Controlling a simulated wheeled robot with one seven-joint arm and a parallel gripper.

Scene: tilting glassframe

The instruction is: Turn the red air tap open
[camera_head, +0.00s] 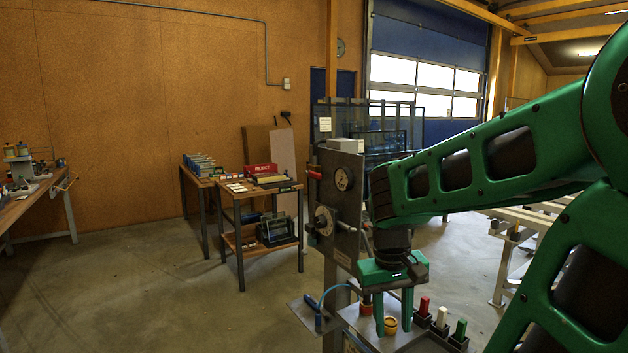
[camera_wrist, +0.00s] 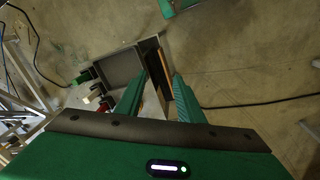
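The red air tap (camera_head: 314,175) is a small red handle that sticks out from the upper left of an upright grey panel (camera_head: 346,212). A round gauge (camera_head: 343,178) sits to its right, and a pale dial (camera_head: 325,220) sits below it. My gripper (camera_head: 392,314) points down at the lower right of the panel, well below the tap and apart from it. Its two green fingers are spread with a gap between them, also in the wrist view (camera_wrist: 161,75). They hold nothing that I can see. I cannot make out the tap in the wrist view.
Below my gripper is a grey shelf (camera_head: 352,318) with an orange cup (camera_head: 390,326) close to the fingers. Red (camera_head: 424,306), white (camera_head: 442,314) and green (camera_head: 460,328) blocks stand to the right. A workbench (camera_head: 240,194) stands behind at left.

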